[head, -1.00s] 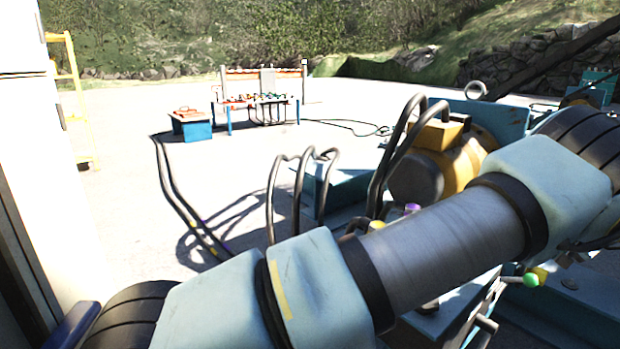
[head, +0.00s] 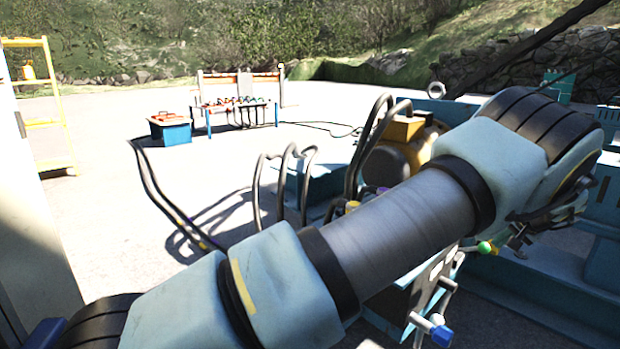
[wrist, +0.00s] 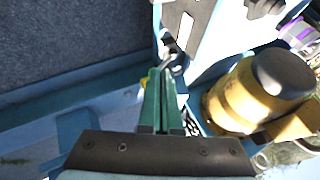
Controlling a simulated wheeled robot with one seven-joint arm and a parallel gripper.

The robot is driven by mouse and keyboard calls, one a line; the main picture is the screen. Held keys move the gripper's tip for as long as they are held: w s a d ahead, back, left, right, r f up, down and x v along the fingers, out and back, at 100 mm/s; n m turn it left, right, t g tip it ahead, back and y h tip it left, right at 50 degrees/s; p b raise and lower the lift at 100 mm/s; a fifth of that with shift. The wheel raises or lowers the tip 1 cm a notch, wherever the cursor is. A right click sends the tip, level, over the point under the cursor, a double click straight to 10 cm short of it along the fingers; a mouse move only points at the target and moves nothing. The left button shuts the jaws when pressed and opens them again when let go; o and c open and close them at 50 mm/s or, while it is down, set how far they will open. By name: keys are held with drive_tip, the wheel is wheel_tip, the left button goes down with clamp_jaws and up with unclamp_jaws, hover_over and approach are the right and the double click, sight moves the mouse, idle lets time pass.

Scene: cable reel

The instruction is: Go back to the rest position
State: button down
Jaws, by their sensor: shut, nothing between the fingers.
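My gripper (wrist: 163,100) shows in the wrist view as two green fingers, side by side and shut with nothing between them. Their tips are near a grey metal fitting on the blue machine frame (wrist: 35,98); I cannot tell whether they touch it. A yellow motor (wrist: 232,97) with a dark end cap is just right of the fingers. In the head view my arm crosses the foreground from lower left to upper right, and the fingers cannot be made out clearly. The yellow motor (head: 397,160) is partly hidden behind my arm.
Black hoses (head: 160,195) loop over the pale ground at centre left. A green knob (head: 484,247) and a blue knob (head: 442,336) stick out below my arm. A blue toolbox (head: 172,130), a workbench (head: 240,103) and a yellow rack (head: 42,122) stand farther back. Open ground lies between.

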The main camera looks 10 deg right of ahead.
drive_tip(key=w+a+r+n, duration=0.1)
drive_tip(key=w+a, duration=0.3)
drive_tip(key=a, duration=0.2)
drive_tip(key=w+a+r+n+g+y, duration=0.1)
drive_tip(key=w+a, duration=0.3)
drive_tip(key=a, duration=0.2)
drive_tip(key=w+a+r+n, duration=0.1)
drive_tip(key=w+a, duration=0.4)
drive_tip(key=a, duration=0.1)
drive_tip(key=shift+a+r+g+y, duration=0.15)
drive_tip(key=shift+a+g+y, duration=0.15)
drive_tip(key=shift+g, duration=0.1)
drive_tip(key=s+a+r+n+g, duration=0.1)
drive_tip(key=a+r+n, duration=0.15)
drive_tip(key=a, duration=1.45)
drive_tip(key=s+a+r+n+g, duration=0.15)
drive_tip(key=a+n, duration=0.25)
drive_tip(key=a, duration=1.3)
drive_tip(key=s+a+n+g, duration=0.1)
drive_tip(key=s+a+n, duration=0.1)
drive_tip(key=s+a, duration=1.2)
wheel_tip(320, 180, up, 32)
drive_tip(key=p, duration=3.2)
drive_tip(key=shift+s+f, duration=0.15)
drive_tip(key=shift+s, duration=0.25)
drive_tip(key=shift+d+g, duration=0.2)
drive_tip(key=shift+g, duration=0.05)
